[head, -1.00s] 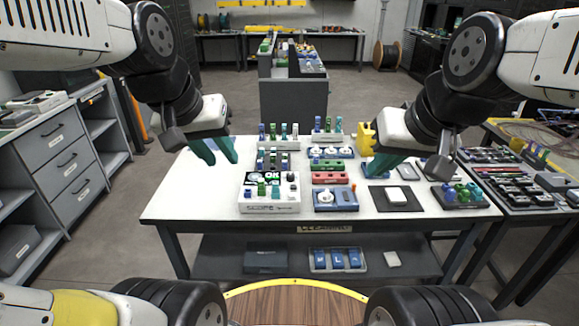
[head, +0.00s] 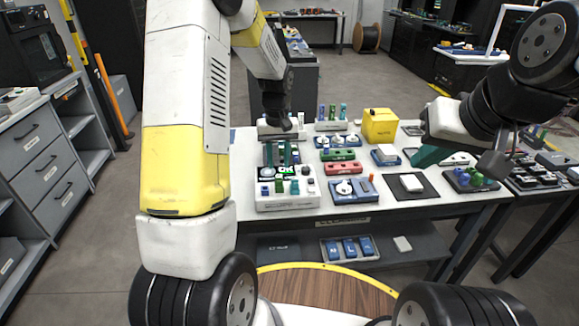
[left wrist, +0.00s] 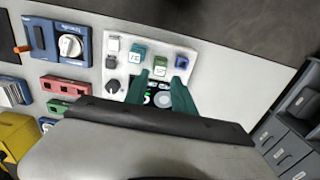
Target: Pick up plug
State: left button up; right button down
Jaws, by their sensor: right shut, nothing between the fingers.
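A white tester unit (head: 288,203) with a lit green display stands on the table. Small plugs in blue, green and white stand in its front row; the green plug (head: 279,187) is one of them. In the left wrist view, a green plug (left wrist: 162,65) and a blue plug (left wrist: 182,62) show just beyond the fingertips. I cannot tell which plug is meant. My left gripper (head: 278,155) points down above the tester's display. Its teal fingers (left wrist: 160,82) are apart with no plug between them. My right gripper (head: 420,158) is shut and empty above the table's right part.
Blue knob boxes (head: 353,191), a red block (head: 343,168) and a yellow box (head: 379,126) stand right of the tester. A dark mat (head: 411,194) bears a pale block. Another rack of plugs (head: 332,124) stands behind.

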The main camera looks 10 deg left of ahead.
aim_at(279, 176)
pick_arm(q)
notch_tip(279, 176, down, 7)
jog(key=shift+r, duration=0.1)
grip_shut()
dwell(0.4)
jog(key=shift+w+r, duration=0.1)
jog(key=shift+r, duration=0.45)
notch_tip(279, 176, up, 2)
jog(key=shift+r, duration=0.2)
jog(key=s+d, duration=0.3)
jog(key=s, duration=0.4)
jog(key=s+d+r, duration=0.1)
jog(key=s+d, duration=0.3)
jog(key=s, duration=0.3)
jog(key=shift+s+r, duration=0.25)
jog(key=shift+s, duration=0.05)
